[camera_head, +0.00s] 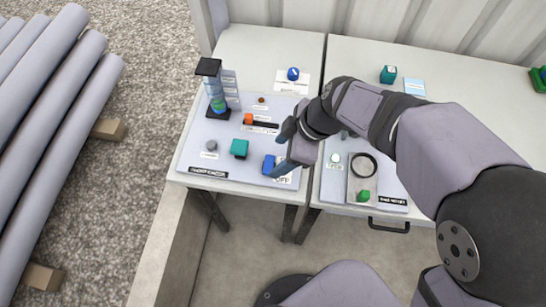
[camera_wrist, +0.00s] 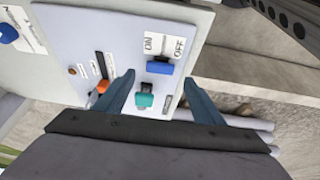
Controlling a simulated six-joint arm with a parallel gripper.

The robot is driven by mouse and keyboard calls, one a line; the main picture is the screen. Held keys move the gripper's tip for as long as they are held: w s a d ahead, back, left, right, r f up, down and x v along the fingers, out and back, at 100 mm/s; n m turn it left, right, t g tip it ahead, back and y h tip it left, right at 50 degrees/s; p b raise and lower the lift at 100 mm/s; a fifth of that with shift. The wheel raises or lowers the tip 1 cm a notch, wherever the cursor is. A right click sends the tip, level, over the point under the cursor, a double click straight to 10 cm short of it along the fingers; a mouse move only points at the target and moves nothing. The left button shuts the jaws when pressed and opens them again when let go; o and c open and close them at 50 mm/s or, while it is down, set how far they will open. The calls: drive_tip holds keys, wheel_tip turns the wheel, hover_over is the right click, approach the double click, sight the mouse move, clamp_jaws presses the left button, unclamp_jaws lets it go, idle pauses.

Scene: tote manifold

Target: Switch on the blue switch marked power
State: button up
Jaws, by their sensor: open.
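The blue switch (camera_head: 268,164) sits at the right front of the left grey panel (camera_head: 225,165), beside a white ON/OFF label. In the wrist view the blue switch (camera_wrist: 160,67) lies just below the ON/OFF label (camera_wrist: 165,45). I cannot tell its setting, and no "power" marking is legible. My gripper (camera_head: 281,150) is open and empty, close to the switch; I cannot tell whether it touches. In the wrist view my gripper's (camera_wrist: 159,77) fingers stand on either side of the switch in the picture.
A teal block (camera_head: 239,148) stands left of the switch. An orange slider (camera_head: 248,119) and a tower with a black cap (camera_head: 208,67) are farther back. A right panel holds a black ring (camera_head: 363,166) and a green piece (camera_head: 364,196). A blue knob (camera_head: 293,74) sits behind.

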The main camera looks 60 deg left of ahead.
sight(269, 163)
drive_tip(key=shift+p+x, duration=0.35)
drive_tip(key=shift+x, duration=2.15)
drive_tip(key=c, duration=1)
drive_tip(key=shift+w+a+m+g+h+p, duration=0.15)
drive_tip(key=shift+g+h+p, duration=0.15)
drive_tip(key=shift+g+h, duration=0.2)
drive_tip(key=shift+w+a+m+g+h+p, duration=0.15)
drive_tip(key=shift+w+a+g+h+p, duration=0.1)
drive_tip(key=shift+g+h, duration=0.2)
drive_tip(key=shift+c, duration=0.2)
drive_tip(key=shift+s, duration=0.1)
drive_tip(key=o, duration=1)
drive_tip(key=shift+o, duration=0.2)
drive_tip(key=b+v, duration=0.1)
drive_tip(key=v, duration=0.6)
drive_tip(key=shift+r+b, duration=0.15)
drive_tip(key=shift+b, duration=0.15)
